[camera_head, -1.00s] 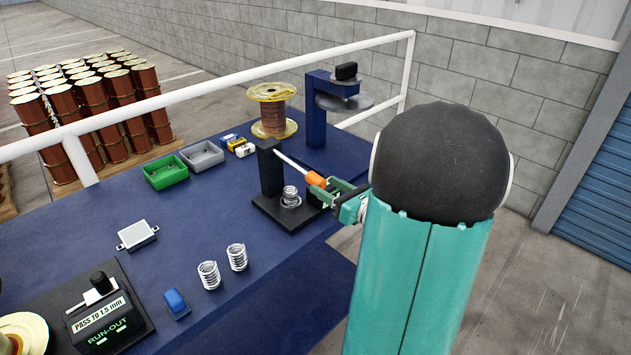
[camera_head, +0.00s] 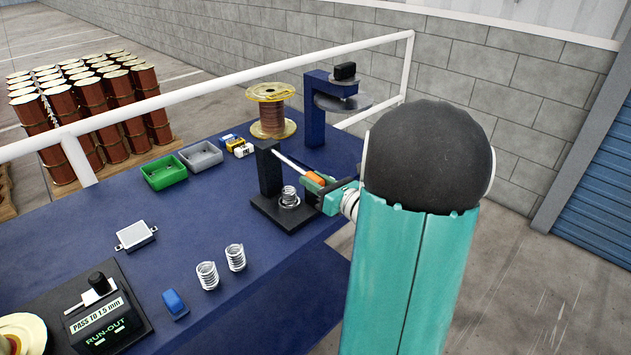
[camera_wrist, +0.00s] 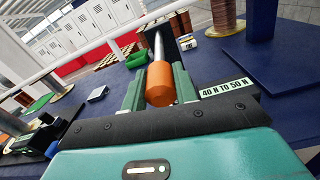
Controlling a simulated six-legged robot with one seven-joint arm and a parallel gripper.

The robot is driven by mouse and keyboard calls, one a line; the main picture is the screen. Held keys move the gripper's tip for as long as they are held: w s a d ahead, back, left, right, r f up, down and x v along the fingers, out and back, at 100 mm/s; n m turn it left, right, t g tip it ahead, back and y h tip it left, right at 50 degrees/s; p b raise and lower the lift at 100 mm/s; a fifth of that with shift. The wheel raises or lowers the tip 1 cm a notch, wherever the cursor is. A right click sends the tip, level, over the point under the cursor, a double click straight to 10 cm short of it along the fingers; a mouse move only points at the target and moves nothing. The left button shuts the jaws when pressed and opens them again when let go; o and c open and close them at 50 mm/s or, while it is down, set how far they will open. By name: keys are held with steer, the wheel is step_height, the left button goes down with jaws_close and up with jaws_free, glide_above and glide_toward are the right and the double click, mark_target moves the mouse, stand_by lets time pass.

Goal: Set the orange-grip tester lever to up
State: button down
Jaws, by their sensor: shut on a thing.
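The tester (camera_head: 268,170) is a black post on a black base, standing near the right edge of the blue bench. Its metal lever slopes down to the right from the top of the post and ends in an orange grip (camera_head: 315,178). A coil spring (camera_head: 289,196) stands on the tester's base under the lever. My gripper (camera_head: 318,188) is shut on the orange grip. In the wrist view the orange grip (camera_wrist: 161,84) sits between the two green fingers, with the lever rod running away from me. A label reading "40 N to 50 N" (camera_wrist: 225,87) shows beside it.
Two loose springs (camera_head: 221,266), a blue block (camera_head: 174,303) and a run-out gauge (camera_head: 97,318) stand nearer on the bench. Green (camera_head: 163,172) and grey (camera_head: 201,155) trays, a copper spool (camera_head: 271,112) and a blue stand (camera_head: 316,115) are behind. Mid-bench is largely clear.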

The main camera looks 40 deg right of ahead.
mark_target(303, 170)
steer(key=shift+r, duration=0.15)
steer(key=shift+r+g, duration=0.6)
steer(key=shift+r, duration=0.25)
steer(key=w+r+g, duration=0.4)
steer(key=r+g, duration=0.3)
steer(key=r, duration=0.4)
steer(key=shift+w+r+g, duration=0.25)
steer(key=shift+r+g, duration=0.05)
steer(key=shift+g, duration=0.1)
steer(key=shift+a+r, duration=0.1)
steer(key=c, duration=1.1)
jaws_free()
steer(key=shift+w, duration=0.1)
